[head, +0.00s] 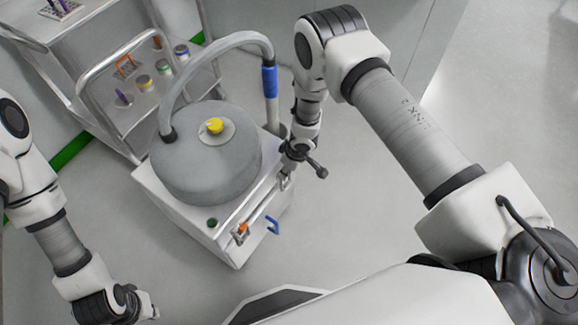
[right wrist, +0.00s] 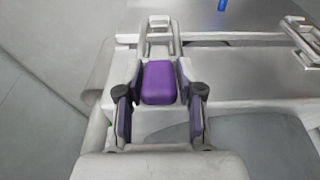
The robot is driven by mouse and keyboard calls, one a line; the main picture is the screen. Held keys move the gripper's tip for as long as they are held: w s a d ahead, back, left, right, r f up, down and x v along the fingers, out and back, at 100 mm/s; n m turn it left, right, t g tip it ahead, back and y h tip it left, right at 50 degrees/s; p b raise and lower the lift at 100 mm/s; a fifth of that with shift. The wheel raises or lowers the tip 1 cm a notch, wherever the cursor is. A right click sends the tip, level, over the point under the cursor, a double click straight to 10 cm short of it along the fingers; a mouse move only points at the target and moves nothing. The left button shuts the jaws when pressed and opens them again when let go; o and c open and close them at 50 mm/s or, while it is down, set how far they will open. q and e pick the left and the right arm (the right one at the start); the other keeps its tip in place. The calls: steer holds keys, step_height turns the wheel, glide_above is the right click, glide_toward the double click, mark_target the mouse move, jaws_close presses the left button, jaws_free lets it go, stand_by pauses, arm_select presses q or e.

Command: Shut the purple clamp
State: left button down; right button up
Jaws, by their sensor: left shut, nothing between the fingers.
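The purple clamp shows its purple grip (right wrist: 158,83) in the right wrist view, with a metal loop (right wrist: 159,40) beyond it. My right gripper (right wrist: 160,92) has one finger on each side of the purple grip, very close to it; whether they touch it is unclear. In the head view my right gripper (head: 286,178) is at the front right edge of the white cart, and it hides the purple clamp there. My left gripper (head: 148,304) is shut and empty at the lower left, away from the cart.
The white cart (head: 222,240) carries a grey round vessel (head: 205,155) with a yellow knob (head: 215,126) and a curved hose (head: 215,48). An orange clamp (head: 241,231) and a blue hook (head: 272,225) are on its front. A shelf trolley (head: 105,105) stands behind. The floor in front is clear.

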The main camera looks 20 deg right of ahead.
steer(key=shift+o, duration=0.4)
steer(key=shift+r, duration=0.1)
steer(key=v, duration=1.1)
steer(key=shift+r, duration=0.4)
steer(key=shift+d, duration=0.1)
steer(key=s+d+r+m+p, duration=0.1)
steer(key=s+m+p, duration=0.1)
steer(key=s, duration=0.6)
steer(key=s+d+r+m+g+h+p, duration=0.1)
steer(key=s+p, duration=0.3)
steer(key=s, duration=0.5)
steer(key=s+d+r+m+g+p, duration=0.1)
steer(key=s+d+r+m+p, duration=0.1)
steer(key=s, duration=0.7)
steer(key=shift+d+r+m+p, duration=0.2)
steer(key=shift+m+p, duration=0.7)
steer(key=shift+m, duration=0.2)
